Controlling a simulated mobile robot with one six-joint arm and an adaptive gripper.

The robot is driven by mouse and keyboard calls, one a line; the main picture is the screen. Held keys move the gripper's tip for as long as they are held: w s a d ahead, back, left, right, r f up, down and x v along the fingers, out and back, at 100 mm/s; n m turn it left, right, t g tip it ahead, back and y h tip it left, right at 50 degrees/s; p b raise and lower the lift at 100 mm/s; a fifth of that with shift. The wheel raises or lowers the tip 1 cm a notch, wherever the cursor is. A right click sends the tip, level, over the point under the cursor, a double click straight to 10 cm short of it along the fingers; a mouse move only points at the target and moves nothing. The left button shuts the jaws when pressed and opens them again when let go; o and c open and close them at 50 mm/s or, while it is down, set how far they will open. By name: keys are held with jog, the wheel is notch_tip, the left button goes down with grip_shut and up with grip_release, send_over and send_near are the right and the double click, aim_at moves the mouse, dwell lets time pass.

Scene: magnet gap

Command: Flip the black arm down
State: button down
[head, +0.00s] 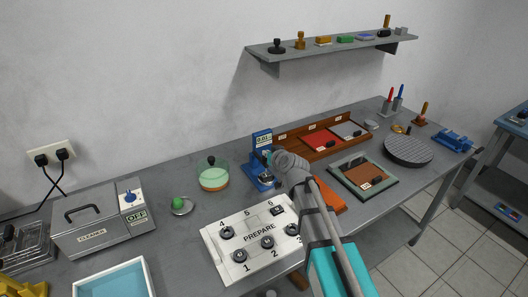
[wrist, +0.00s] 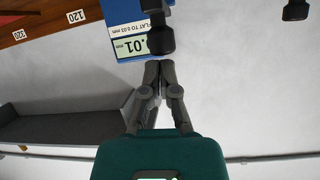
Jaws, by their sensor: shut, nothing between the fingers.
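A blue gauge stand (head: 262,142) with a small display is on the bench near the middle of the head view. It fills the top of the wrist view (wrist: 115,14), where its display reads .01 with "FLAT TO 0.03 mm" beside it. A black arm-like part (wrist: 160,40) with a blocky end stands out in front of the stand in the wrist view. My gripper (wrist: 159,66) is shut and empty, its tips close to the end of that black part; I cannot tell if they touch. In the head view my gripper (head: 270,158) partly hides the stand.
A white PREPARE board (head: 238,262) with numbered discs lies in front. A round green-topped dish (head: 214,176) is left of the stand, and a brown tray (head: 300,155) is right. A framed panel (head: 388,186) lies farther right. A shelf (head: 330,48) hangs above.

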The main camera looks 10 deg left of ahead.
jog(key=shift+s+d+f+b, duration=0.25)
jog(key=shift+f+b, duration=0.1)
jog(key=shift+f, duration=0.2)
jog(key=shift+s+d+f, duration=0.1)
jog(key=shift+s+f, duration=0.05)
jog(key=shift+s, duration=0.15)
jog(key=shift+s+d+b, duration=0.1)
jog(key=shift+b, duration=0.2)
jog(key=shift+w+r+p, duration=0.3)
jog(key=shift+r+p, duration=0.4)
jog(key=shift+p, duration=0.2)
jog(key=s+d+b, duration=0.1)
jog(key=s+d, duration=0.5)
jog(key=shift+s+d+f, duration=0.25)
jog(key=shift+s, duration=0.15)
